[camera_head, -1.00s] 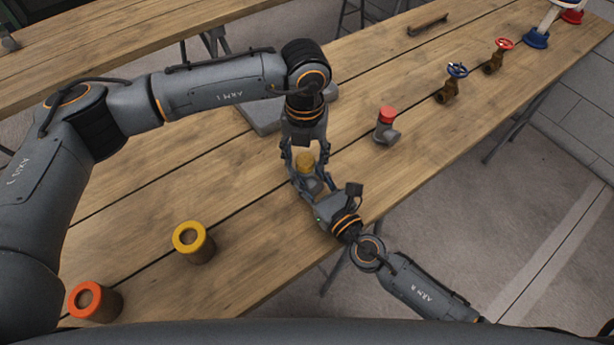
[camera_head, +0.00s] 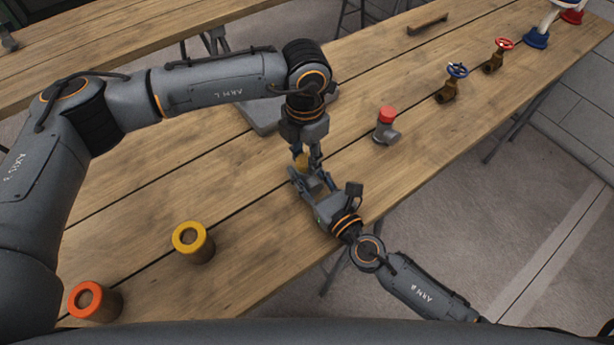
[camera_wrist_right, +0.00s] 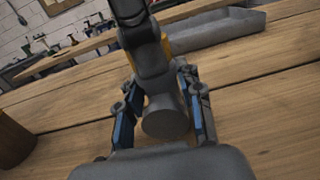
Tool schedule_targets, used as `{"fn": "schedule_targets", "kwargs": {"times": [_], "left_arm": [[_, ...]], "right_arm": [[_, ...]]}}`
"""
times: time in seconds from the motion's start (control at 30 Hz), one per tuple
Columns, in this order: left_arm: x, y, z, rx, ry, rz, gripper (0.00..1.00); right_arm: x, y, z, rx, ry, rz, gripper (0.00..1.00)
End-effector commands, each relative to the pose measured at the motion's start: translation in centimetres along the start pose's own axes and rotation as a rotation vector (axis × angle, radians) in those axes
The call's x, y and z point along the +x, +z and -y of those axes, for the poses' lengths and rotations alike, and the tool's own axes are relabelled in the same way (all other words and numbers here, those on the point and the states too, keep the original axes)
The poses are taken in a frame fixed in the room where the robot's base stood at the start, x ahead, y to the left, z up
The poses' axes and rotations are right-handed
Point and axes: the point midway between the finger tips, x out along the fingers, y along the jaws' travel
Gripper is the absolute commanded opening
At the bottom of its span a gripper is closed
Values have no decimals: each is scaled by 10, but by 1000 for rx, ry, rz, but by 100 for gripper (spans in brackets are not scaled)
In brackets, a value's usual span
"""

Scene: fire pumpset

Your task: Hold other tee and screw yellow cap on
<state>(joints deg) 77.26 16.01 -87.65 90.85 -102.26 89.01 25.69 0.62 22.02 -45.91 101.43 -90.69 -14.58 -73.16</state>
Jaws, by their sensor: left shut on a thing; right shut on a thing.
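The yellow cap (camera_head: 301,161) sits on top of a grey tee and is mostly hidden by my left gripper. My left gripper (camera_head: 307,163) comes down from above and is shut on the yellow cap. The grey tee (camera_wrist_right: 166,118) shows in the right wrist view between my right fingers. My right gripper (camera_wrist_right: 162,112) is shut on this tee from the front right, and it also shows in the head view (camera_head: 306,183). How far the cap is threaded cannot be seen.
Another grey tee with a red cap (camera_head: 386,125) stands to the right. Yellow-rimmed (camera_head: 190,238) and orange-rimmed (camera_head: 90,300) cylinders stand front left. Blue-wheel (camera_head: 452,82) and red-wheel (camera_head: 498,56) valves stand farther right. A grey tray (camera_wrist_right: 210,28) lies behind the grippers.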

Motion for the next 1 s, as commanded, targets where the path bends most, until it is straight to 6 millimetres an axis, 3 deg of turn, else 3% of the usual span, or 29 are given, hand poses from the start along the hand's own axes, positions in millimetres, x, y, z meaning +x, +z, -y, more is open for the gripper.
{"fn": "schedule_targets", "kwargs": {"times": [0.4,0.6,0.63,0.7,1.0], "left_arm": [[0,0,-1,841,3,-1,0],[0,0,-1,895,3,0,0],[0,0,-1,895,3,0,41],[0,0,-1,894,3,0,55],[0,0,0,893,1,0,58]], "right_arm": [[0,0,0,0,0,-1,0],[0,0,0,0,0,-1,0],[0,0,0,0,0,-1,0],[0,0,0,0,0,-1,0],[0,0,0,0,0,-1,0]]}}
